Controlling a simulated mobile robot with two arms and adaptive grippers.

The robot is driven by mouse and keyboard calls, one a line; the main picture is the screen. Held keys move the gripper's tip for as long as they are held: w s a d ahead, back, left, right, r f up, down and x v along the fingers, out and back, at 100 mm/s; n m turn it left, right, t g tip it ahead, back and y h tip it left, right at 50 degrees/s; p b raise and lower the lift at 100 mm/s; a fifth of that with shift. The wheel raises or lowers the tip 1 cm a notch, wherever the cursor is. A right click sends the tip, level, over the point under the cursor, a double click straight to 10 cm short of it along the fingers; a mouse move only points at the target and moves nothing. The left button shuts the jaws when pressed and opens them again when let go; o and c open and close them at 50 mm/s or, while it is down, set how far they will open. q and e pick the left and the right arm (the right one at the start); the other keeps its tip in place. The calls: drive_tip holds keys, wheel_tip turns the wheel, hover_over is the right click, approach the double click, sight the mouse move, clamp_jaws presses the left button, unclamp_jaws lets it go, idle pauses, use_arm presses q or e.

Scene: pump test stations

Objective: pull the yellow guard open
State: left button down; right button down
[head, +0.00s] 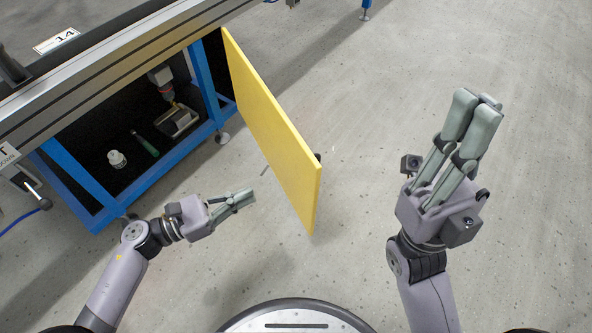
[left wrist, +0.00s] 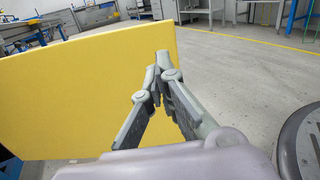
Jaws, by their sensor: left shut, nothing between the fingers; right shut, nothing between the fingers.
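The yellow guard (head: 270,125) is a flat panel that stands swung out from the blue-framed station, its far edge at the frame and its near edge out over the floor. In the left wrist view the guard (left wrist: 75,90) fills much of the left and middle, behind the fingers. My left gripper (head: 250,196) is shut and empty, to the left of the guard's near end on the station side. Its fingers (left wrist: 160,70) overlap the guard in the wrist view; contact cannot be told. My right gripper (head: 478,100) is shut and empty, well right of the guard.
The station's blue frame (head: 205,80) is open at the front. Inside are a white bottle (head: 116,159), a green-handled tool (head: 145,144) and a small tray (head: 178,121). A grey rail (head: 110,65) runs along its top. The floor right of the guard is clear.

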use_arm(q)
drive_tip(key=f, duration=0.1)
drive_tip(key=b, duration=0.2)
approach(309, 169)
drive_tip(key=shift+m+y, duration=0.3)
drive_tip(key=x, duration=0.6)
drive_tip(key=shift+r, duration=0.15)
drive_tip(key=shift+w+d, duration=0.25)
drive_tip(key=shift+d, duration=0.25)
